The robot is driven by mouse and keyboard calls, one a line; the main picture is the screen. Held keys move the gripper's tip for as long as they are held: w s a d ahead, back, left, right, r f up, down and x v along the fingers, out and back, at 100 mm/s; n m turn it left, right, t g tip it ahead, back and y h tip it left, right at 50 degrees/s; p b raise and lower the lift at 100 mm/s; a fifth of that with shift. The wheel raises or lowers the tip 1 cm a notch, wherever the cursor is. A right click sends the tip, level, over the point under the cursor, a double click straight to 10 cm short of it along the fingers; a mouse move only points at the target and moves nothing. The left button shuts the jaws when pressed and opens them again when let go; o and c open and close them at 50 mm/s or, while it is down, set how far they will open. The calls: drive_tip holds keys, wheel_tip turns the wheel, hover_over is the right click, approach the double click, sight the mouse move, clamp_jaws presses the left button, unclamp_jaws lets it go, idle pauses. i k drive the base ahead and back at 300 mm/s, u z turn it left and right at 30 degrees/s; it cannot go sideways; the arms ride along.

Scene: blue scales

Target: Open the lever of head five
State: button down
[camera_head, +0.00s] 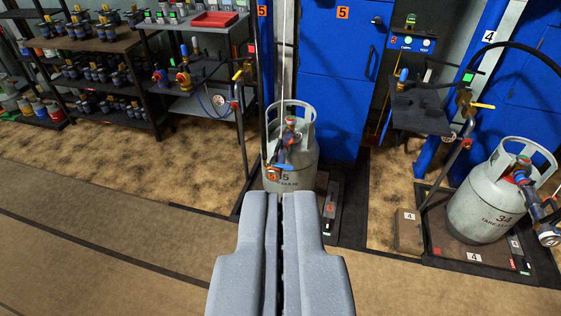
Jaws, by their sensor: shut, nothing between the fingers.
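A grey gas cylinder (303,168) stands upright at the scale by the blue cabinet marked 5. A filling head (286,148) with an orange 5 tag (272,175) sits at the front of its collar. A small blue lever (284,166) shows at the head's lower end; I cannot tell its exact setting. My gripper (280,198) points forward at the bottom centre. Its fingers are shut and empty, apart from the head and below it in the picture. The fingers cover part of the scale in front of the cylinder.
A second cylinder (489,200) marked 34 stands on scale 4 (458,241) at right, with its own head and hose. Shelves (98,85) of valves stand at left. A blue cabinet (336,85) is behind cylinder 5. The brown floor at left front is clear.

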sight(275, 164)
drive_tip(key=z, duration=0.2)
drive_tip(key=i, duration=1.95)
drive_tip(key=u, duration=0.3)
